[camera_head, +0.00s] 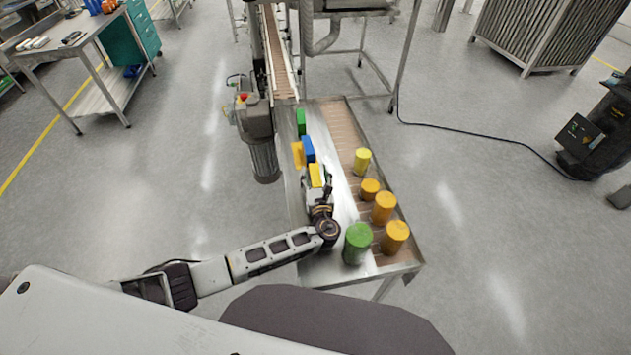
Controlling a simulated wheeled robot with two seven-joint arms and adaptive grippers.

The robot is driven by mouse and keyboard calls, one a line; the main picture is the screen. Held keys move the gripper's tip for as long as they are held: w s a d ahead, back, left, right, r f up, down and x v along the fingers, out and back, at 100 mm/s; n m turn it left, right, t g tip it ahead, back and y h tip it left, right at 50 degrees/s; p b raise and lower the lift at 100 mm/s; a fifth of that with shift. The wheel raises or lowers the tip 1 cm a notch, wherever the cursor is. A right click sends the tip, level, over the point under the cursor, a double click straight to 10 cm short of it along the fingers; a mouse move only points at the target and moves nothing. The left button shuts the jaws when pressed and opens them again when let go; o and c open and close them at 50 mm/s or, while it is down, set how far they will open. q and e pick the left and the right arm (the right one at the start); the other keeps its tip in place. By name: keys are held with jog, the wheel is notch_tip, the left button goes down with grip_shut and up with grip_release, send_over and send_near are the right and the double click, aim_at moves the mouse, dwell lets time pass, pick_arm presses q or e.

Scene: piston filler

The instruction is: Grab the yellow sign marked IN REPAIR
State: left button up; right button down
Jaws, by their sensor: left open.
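A yellow block-like sign (315,174) is on the metal table, at the tip of my left gripper (318,186). The gripper is open, with its fingers at the sign's near end; whether they touch it cannot be told. Just beyond are a blue sign (308,149) and an orange-yellow sign (297,155) beside it. A green sign (301,122) is farther back. No lettering is readable, so I cannot tell which one says IN REPAIR. My right gripper is not in view.
On the table (322,112), right of the gripper, are a green cylinder (357,244), a yellow cylinder (362,161) and several orange cylinders (383,207). A grey motor unit (263,150) stands close on the left. A narrow conveyor (283,60) leads away behind.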

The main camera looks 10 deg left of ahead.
aim_at(315, 174)
pick_arm(q)
jog(key=shift+c, duration=0.5)
jog(key=c, duration=1)
jog(key=shift+r, duration=0.15)
jog(key=shift+c, duration=0.2)
jog(key=shift+r, duration=4.85)
